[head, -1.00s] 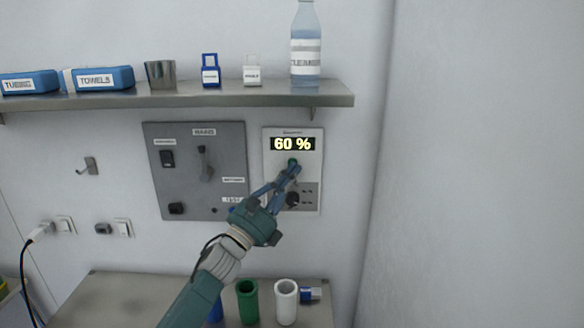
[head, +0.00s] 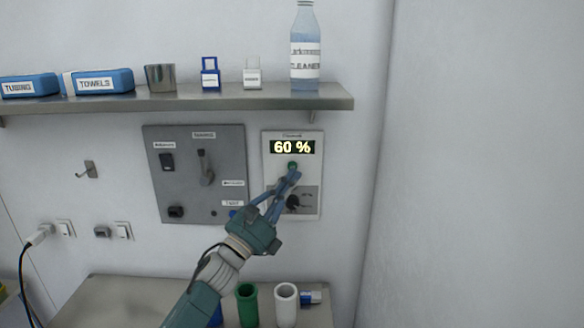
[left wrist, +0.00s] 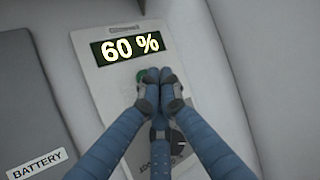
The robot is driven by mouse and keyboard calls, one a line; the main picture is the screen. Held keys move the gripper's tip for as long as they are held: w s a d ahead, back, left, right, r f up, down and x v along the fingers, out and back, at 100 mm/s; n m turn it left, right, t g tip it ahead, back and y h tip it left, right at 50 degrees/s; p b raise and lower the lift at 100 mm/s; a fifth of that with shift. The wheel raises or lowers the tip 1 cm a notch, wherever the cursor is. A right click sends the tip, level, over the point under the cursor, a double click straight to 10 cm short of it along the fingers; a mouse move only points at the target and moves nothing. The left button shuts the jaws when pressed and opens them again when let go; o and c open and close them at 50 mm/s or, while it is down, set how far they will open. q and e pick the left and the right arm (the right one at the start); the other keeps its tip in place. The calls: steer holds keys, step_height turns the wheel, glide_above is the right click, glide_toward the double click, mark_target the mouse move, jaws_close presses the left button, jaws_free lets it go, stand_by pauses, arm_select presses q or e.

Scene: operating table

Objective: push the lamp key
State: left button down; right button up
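A white wall panel (head: 309,211) carries a lit display (head: 292,147) reading "60 %". A round green key (head: 292,165) sits below the display; I cannot read a lamp label on it. My left gripper (head: 293,175) has its blue fingers pointing up at the panel, with the tips just below the green key. In the left wrist view the fingertips (left wrist: 160,82) are closed together with nothing between them, and they partly hide the green key (left wrist: 142,75). Whether they touch the panel cannot be told. My right gripper is not in view.
A dark knob (head: 292,202) lies below the key, partly behind the fingers. A grey switch panel (head: 190,200) is to the left. A shelf (head: 200,97) with bottle and boxes runs above. Cups, including a white one (head: 286,305), stand on the table below.

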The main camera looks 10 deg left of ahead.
arm_select(q)
steer(key=shift+s+d+p, duration=0.15)
steer(key=shift+s+d, duration=0.1)
steer(key=shift+s, duration=1)
steer(key=shift+s+d+p, duration=0.15)
steer(key=shift+s+d, duration=0.05)
steer(key=shift+s, duration=1.05)
steer(key=shift+r, duration=0.1)
